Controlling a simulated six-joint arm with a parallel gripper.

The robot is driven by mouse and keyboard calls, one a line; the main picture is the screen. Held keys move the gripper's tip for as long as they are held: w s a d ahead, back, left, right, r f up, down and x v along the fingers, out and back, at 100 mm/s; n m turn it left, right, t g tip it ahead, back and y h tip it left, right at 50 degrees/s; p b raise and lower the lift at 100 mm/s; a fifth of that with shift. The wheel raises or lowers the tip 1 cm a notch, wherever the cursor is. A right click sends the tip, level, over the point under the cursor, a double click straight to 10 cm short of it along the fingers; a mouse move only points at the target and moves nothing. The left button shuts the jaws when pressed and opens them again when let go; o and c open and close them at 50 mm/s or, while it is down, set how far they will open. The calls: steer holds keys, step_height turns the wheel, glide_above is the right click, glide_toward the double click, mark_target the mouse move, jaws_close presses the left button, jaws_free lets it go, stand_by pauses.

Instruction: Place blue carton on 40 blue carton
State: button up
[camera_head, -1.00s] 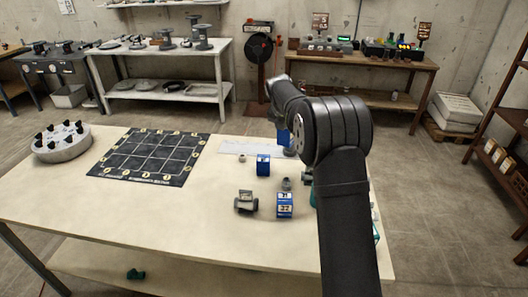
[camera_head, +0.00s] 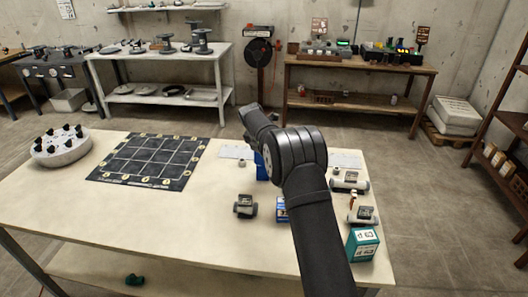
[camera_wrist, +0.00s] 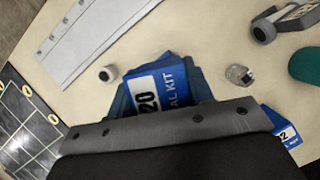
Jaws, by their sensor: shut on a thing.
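In the wrist view a blue carton (camera_wrist: 158,85) marked 20 and "seal kit" sits between the fingers of my gripper (camera_wrist: 160,90), which is shut on it. In the head view my arm hides the gripper, and only a blue patch of carton (camera_head: 261,168) shows beside it, above or on the table. I cannot tell whether another carton is under the held one. A second blue carton (camera_head: 281,210) stands nearer the front, partly hidden by my arm; it shows at the lower right of the wrist view (camera_wrist: 287,136), marked 32. No number 40 is readable.
A small grey fitting (camera_head: 245,206) stands left of the front carton. White pipe parts (camera_head: 350,181) and a teal box (camera_head: 362,244) are to the right. A black grid mat (camera_head: 150,160) and a round holder (camera_head: 60,148) are left. The front left table is clear.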

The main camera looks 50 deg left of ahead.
steer(key=o, duration=1)
steer(key=shift+f, duration=0.15)
steer(key=shift+c, duration=0.2)
steer(key=v, duration=1.2)
steer(key=x, duration=1.2)
steer(key=shift+f, duration=0.1)
step_height(320, 180, up, 3)
steer(key=shift+f, duration=0.1)
steer(key=shift+r, duration=0.7)
